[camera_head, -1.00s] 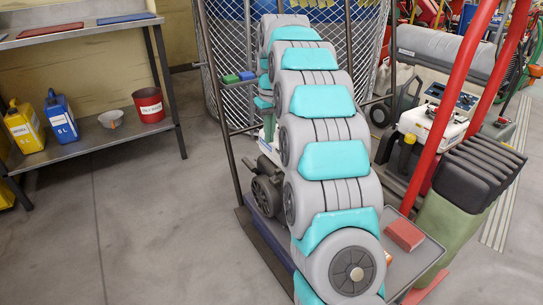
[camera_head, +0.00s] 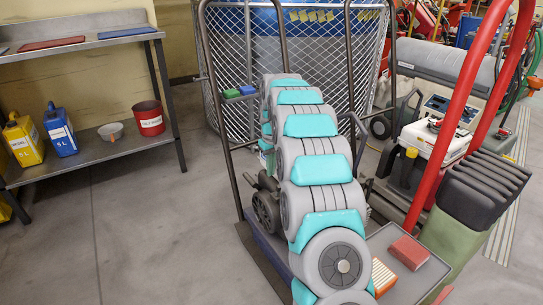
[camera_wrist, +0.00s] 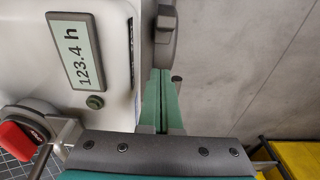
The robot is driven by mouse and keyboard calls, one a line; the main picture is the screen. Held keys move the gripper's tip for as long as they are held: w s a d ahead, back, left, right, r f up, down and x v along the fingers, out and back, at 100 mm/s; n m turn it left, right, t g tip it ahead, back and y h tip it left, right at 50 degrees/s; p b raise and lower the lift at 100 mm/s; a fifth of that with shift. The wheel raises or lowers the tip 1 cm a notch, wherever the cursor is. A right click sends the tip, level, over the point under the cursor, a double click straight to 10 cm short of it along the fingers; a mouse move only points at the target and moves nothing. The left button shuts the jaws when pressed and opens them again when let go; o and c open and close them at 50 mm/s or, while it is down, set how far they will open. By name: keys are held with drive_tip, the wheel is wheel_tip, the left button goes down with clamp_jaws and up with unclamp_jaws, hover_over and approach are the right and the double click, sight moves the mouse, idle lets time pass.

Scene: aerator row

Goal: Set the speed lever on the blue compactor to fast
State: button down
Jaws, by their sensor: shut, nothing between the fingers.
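In the wrist view, the green fingers of my gripper (camera_wrist: 162,76) are shut together with nothing between them. They lie just right of a pale machine panel with an hour display reading 123.4 h (camera_wrist: 82,55) and a small green button (camera_wrist: 95,101). A dark grey part (camera_wrist: 165,42) stands just beyond the fingertips, and a small dark knob (camera_wrist: 176,79) shows right beside them; I cannot tell whether they touch. A red knob with white lettering (camera_wrist: 15,141) is at the left edge. I cannot tell which part is the speed lever. In the head view my arm hides my gripper and most of the machine behind it.
A metal shelf (camera_head: 98,153) with a yellow can (camera_head: 24,140), blue can (camera_head: 60,130), bowl (camera_head: 111,131) and red pot (camera_head: 149,118) stands left. A mesh cage with a tubular frame (camera_head: 224,130) is behind my arm. A red block (camera_head: 408,252) lies right. Floor is clear at front left.

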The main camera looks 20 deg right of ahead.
sight(279, 186)
drive_tip(key=shift+s+d+f, duration=0.1)
drive_tip(key=shift+s+f, duration=0.05)
drive_tip(key=shift+s, duration=0.45)
drive_tip(key=shift+s+d+f, duration=0.1)
drive_tip(key=shift+s+f, duration=0.1)
drive_tip(key=shift+s, duration=0.45)
drive_tip(key=shift+s+d+f, duration=0.1)
drive_tip(key=shift+s+f, duration=0.05)
drive_tip(key=shift+s, duration=0.45)
drive_tip(key=shift+s+d, duration=0.1)
drive_tip(key=shift+s, duration=0.05)
drive_tip(key=shift+s+d+f+t+b, duration=0.1)
drive_tip(key=shift+s+f+t+b, duration=0.1)
drive_tip(key=shift+s+t+b, duration=0.3)
drive_tip(key=shift+s+f+t+b, duration=0.15)
drive_tip(key=shift+s+t+b, duration=0.15)
drive_tip(key=shift+s+b, duration=0.2)
drive_tip(key=shift+w, duration=0.55)
drive_tip(key=shift+w+r, duration=0.15)
drive_tip(key=shift+w, duration=0.15)
